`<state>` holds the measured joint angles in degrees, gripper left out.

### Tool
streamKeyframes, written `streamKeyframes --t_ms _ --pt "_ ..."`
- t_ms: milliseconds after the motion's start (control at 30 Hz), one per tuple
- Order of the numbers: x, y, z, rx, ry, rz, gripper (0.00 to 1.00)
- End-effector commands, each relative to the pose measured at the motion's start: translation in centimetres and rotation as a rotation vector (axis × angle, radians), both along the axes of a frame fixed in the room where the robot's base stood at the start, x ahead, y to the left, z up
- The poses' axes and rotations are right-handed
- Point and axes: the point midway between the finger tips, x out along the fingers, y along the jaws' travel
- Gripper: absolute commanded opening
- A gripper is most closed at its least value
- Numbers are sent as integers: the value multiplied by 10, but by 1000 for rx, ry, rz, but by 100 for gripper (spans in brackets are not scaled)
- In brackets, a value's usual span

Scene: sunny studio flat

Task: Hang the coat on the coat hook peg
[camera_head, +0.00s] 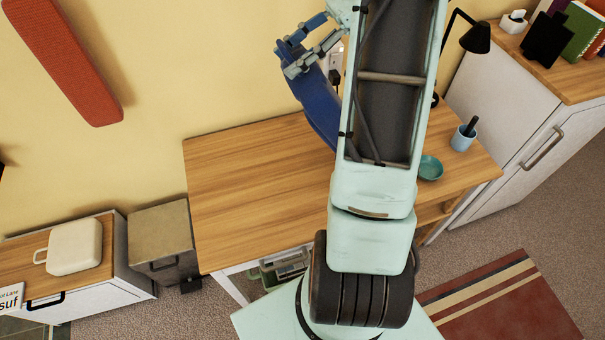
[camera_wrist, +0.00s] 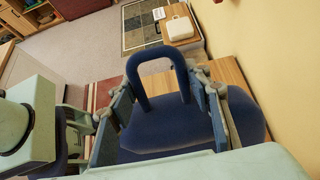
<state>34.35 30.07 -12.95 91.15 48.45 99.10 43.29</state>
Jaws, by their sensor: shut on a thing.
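The coat is dark blue, with a raised loop at its top. In the head view the coat (camera_head: 318,108) hangs below my gripper (camera_head: 290,58), close to the yellow wall and above the wooden desk. My arm hides part of it. In the wrist view the coat (camera_wrist: 165,132) lies between the two fingers of my gripper (camera_wrist: 160,88), which is shut on it. The loop (camera_wrist: 133,70) stands up past the fingertips. I cannot make out a coat hook peg in either view.
The wooden desk (camera_head: 235,175) below has a clear left side; a teal bowl (camera_head: 430,168), a blue cup (camera_head: 463,138) and a black lamp (camera_head: 474,38) are at its right. A red padded panel (camera_head: 70,60) is on the wall. A white cabinet (camera_head: 510,120) stands right.

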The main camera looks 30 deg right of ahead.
Motion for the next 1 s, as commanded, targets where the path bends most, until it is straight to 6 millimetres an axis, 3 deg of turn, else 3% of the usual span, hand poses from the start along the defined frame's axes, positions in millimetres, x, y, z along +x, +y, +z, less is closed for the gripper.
streamKeyframes --t_ms 700,1000 --pt "-10 -52 32 107 -25 -1 6" --pt "-12 -60 38 126 -30 1 6"
